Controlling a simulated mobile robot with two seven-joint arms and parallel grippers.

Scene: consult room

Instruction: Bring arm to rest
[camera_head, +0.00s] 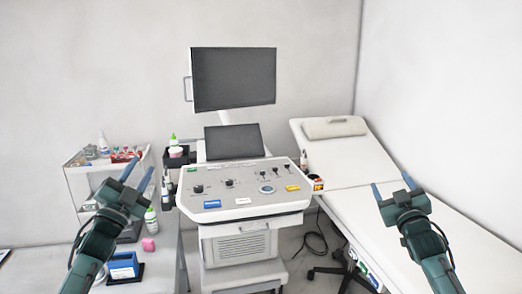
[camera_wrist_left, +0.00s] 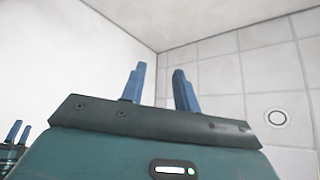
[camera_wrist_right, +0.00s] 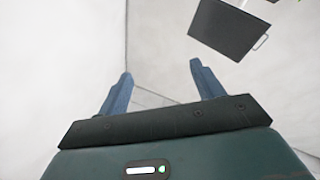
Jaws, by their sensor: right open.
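My left gripper (camera_head: 138,173) is raised at the left of the head view, in front of the side table and cart. Its two blue fingers stand apart with nothing between them, as the left wrist view (camera_wrist_left: 158,85) also shows. My right gripper (camera_head: 392,186) is raised at the right, in front of the white examination bed. Its fingers are spread and empty, and the right wrist view (camera_wrist_right: 158,85) shows only wall between them. Neither gripper touches anything that I can see.
An ultrasound machine (camera_head: 240,205) with a dark monitor (camera_head: 234,79) stands in the middle. The examination bed (camera_head: 352,160) is at the right. A white cart (camera_head: 80,185) with bottles and tubes is at the left.

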